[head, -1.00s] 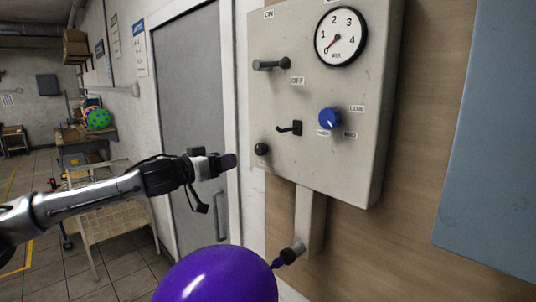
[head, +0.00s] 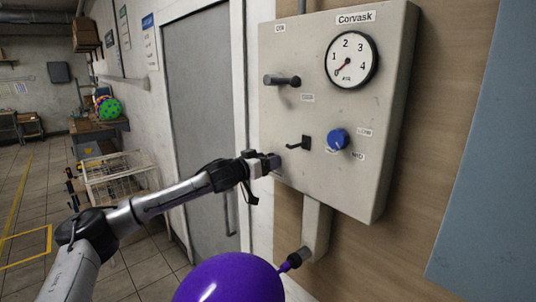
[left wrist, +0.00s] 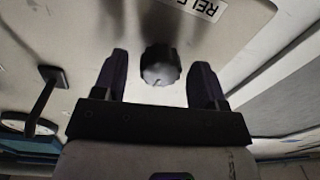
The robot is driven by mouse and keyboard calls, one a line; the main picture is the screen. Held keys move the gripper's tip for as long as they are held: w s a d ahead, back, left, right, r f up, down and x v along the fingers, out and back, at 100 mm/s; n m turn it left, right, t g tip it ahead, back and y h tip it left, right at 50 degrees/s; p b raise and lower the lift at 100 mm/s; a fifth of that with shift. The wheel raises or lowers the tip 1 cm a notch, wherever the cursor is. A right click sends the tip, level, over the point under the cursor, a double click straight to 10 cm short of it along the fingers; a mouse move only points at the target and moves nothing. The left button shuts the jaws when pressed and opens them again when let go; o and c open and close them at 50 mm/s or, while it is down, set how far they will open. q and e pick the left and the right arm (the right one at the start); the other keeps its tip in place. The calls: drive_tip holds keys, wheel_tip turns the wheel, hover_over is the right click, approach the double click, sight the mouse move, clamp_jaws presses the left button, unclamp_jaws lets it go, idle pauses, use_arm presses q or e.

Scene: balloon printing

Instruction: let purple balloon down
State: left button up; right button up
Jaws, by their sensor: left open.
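The purple balloon (head: 232,279) is inflated and sits on the nozzle (head: 299,257) under the grey control panel (head: 340,190); its lower part is cut off. My left gripper (head: 270,161) is at the panel's lower left. In the left wrist view, the black round knob (left wrist: 160,66) shows between the open fingers, with clear gaps on both sides. Beside it is a partly cut label reading "RELE" (left wrist: 203,8). The gripper hides this knob in the head view. My right gripper is not in view.
The panel also bears a gauge (head: 351,60) with its needle near 0, a grey lever (head: 282,80), a black hook-shaped lever (head: 299,143) and a blue dial (head: 338,139). A grey door (head: 205,110) is to the left.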

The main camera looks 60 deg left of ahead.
use_arm(q)
drive_tip(key=shift+w, duration=0.35)
drive_tip(key=shift+c, duration=0.4)
drive_tip(key=c, duration=0.8)
drive_tip(key=shift+c, duration=0.2)
